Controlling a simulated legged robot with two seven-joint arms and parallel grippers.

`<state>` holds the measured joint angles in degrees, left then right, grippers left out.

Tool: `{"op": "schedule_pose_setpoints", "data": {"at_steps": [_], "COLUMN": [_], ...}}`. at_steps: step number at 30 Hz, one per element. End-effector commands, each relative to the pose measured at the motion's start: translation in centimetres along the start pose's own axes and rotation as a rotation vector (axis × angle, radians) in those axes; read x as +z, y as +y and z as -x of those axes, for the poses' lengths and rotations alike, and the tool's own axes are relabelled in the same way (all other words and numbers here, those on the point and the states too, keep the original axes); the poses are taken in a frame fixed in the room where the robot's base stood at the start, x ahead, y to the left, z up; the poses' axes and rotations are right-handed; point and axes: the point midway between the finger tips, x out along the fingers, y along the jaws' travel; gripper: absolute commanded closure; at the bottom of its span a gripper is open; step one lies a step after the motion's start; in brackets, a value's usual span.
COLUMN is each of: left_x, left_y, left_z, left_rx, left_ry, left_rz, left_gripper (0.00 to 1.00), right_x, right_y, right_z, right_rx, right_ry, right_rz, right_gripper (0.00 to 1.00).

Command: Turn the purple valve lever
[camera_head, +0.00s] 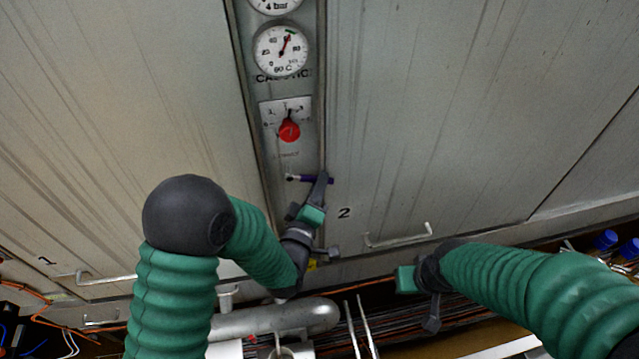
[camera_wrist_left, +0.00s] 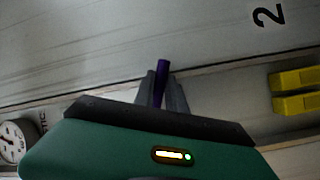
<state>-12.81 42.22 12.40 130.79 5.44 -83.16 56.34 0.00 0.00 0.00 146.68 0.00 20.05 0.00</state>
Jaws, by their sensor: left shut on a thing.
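The purple valve lever (camera_head: 308,179) sticks out sideways from the narrow metal panel between two large doors, below the red knob. In the left wrist view the purple lever (camera_wrist_left: 162,78) stands between the two dark fingers. My left gripper (camera_head: 322,182) is shut on the lever near its free end; the fingers also show in the left wrist view (camera_wrist_left: 160,92). The fingers hide part of the lever.
A red knob (camera_head: 289,131) and a round gauge (camera_head: 281,51) sit above the lever. A door handle (camera_head: 398,238) is to the right, another (camera_head: 106,279) to the left. A thick metal pipe (camera_head: 275,319) runs below. Blue-capped bottles (camera_head: 606,240) stand far right.

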Motion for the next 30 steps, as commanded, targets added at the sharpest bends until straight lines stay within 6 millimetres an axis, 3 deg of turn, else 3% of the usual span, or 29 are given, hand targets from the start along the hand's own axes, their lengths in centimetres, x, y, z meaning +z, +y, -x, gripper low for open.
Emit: {"op": "schedule_pose_setpoints", "data": {"at_steps": [22,30], "left_x": [-0.5,-0.5], "left_y": [0.0,-1.2], "left_z": [0.0,0.2], "left_rx": [0.001,-0.067], "left_ry": [0.009,-0.020], "left_rz": [-0.002,-0.146], "left_gripper": [1.00,1.00], "right_x": [0.0,0.4], "right_y": [0.0,0.0], "right_z": [0.0,-1.7], "right_rx": [0.000,0.000], "right_ry": [0.000,0.000], "right_rz": [0.000,0.000], "right_gripper": [1.00,1.00]}}
